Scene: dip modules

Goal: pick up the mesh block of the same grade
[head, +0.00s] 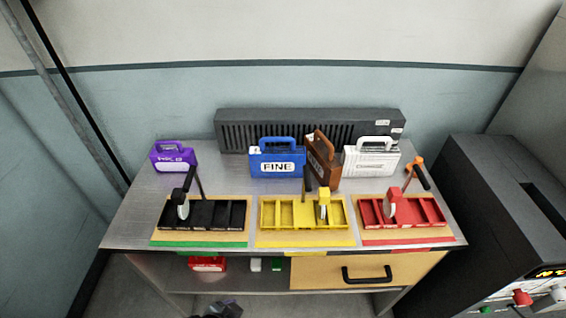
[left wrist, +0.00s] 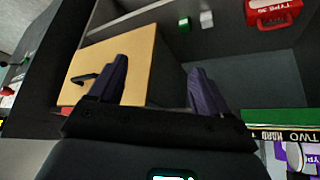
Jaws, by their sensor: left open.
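Two small blocks lie on the lower shelf, one white (head: 256,264) and one green (head: 276,264). I cannot tell their mesh or grade markings. In the left wrist view the white block (left wrist: 207,19) and the green block (left wrist: 184,26) are at the top, beyond the fingertips. My left gripper (left wrist: 157,88) is open and empty, with its dark purple fingers apart. It touches neither block. In the head view a dark part of it (head: 222,309) shows at the bottom edge, in front of the shelf. My right gripper is not in view.
A red case (head: 207,264) lies left of the blocks; a wooden drawer (head: 325,273) is right of them. The tabletop above carries black (head: 228,214), yellow (head: 305,214) and red (head: 432,209) trays. Behind them are purple, blue FINE (head: 278,155), brown and white cases.

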